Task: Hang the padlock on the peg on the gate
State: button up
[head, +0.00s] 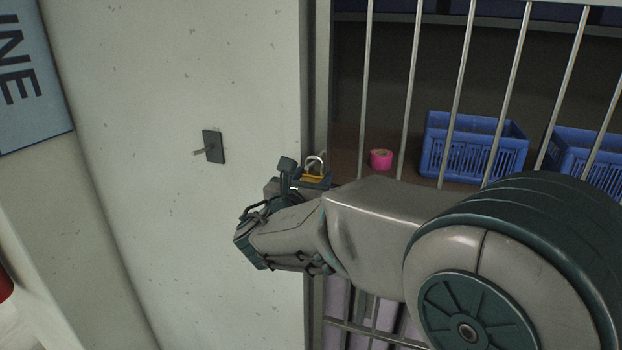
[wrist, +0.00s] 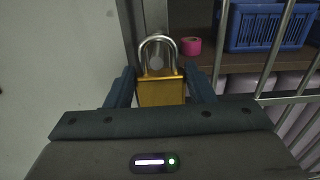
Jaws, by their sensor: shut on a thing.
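The padlock has a brass body and a silver shackle. In the wrist view the padlock (wrist: 161,88) stands upright between the fingers of my gripper (wrist: 161,90), shackle up. In the head view the padlock (head: 314,171) shows small at the tip of my gripper (head: 305,178), in front of the edge between wall and bars. My gripper is shut on the padlock's body.
Metal bars (head: 457,90) stand to the right. Behind them a shelf holds a pink tape roll (head: 381,159) and blue crates (head: 474,145). A blue sign (head: 30,80) is at the far left.

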jog(key=o, duration=1.2)
jog(key=shift+s, duration=0.1)
